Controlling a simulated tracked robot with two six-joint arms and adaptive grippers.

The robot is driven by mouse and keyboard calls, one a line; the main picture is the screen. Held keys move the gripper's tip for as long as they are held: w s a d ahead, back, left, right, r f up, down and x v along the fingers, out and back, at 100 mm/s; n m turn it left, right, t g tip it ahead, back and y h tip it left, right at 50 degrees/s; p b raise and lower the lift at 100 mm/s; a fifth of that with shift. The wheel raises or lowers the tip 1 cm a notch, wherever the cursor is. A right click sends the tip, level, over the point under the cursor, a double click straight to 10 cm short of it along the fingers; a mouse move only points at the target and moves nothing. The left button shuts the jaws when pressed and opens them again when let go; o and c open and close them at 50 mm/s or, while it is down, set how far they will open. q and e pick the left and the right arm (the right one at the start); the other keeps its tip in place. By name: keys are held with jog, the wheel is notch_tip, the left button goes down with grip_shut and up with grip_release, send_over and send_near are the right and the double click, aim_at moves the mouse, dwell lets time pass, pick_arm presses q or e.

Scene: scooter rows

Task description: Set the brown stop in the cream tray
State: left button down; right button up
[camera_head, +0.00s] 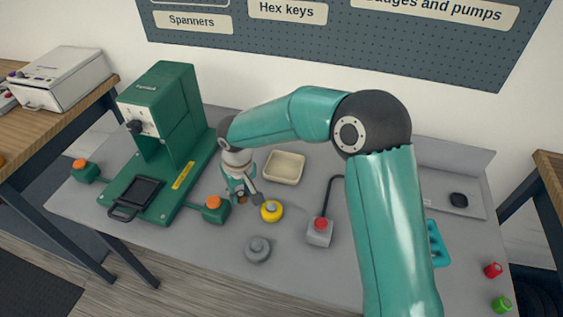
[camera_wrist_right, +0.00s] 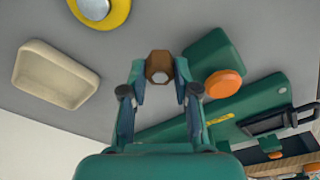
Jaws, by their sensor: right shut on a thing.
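The brown stop (camera_wrist_right: 159,66) is a small hexagonal brown piece with a pale round centre in the right wrist view. My right gripper (camera_wrist_right: 160,78) is shut on it, with one finger on each side. In the head view my right gripper (camera_head: 241,191) is left of and nearer than the cream tray (camera_head: 285,167), and the stop is mostly hidden there. The cream tray is a shallow, empty, rounded rectangle, also at the left of the right wrist view (camera_wrist_right: 56,75), apart from the gripper. My left gripper is not in view.
A green press (camera_head: 165,125) with orange-topped boxes stands left of the gripper. A yellow round piece (camera_head: 271,211), a grey knob (camera_head: 258,249) and a red-button box (camera_head: 319,232) are on the near bench.

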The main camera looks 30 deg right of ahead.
jog(key=shift+w, duration=0.1)
jog(key=shift+d+r, duration=0.1)
jog(key=shift+d, duration=0.15)
jog(key=shift+d, duration=0.1)
jog(key=w+d+r+m+b, duration=0.1)
jog(key=w+d+r+m, duration=0.1)
jog(key=w+d+r, duration=0.5)
notch_tip(320, 180, up, 9)
jog(key=m+b, duration=0.1)
send_over(284, 168)
jog(key=f+b, duration=0.3)
jog(key=f, duration=1.1)
jog(key=shift+s+f, duration=0.1)
jog(key=shift+s, duration=0.1)
jog(key=shift+f+b, duration=0.3)
jog(key=shift+f, duration=2.25)
jog(key=shift+f, duration=0.1)
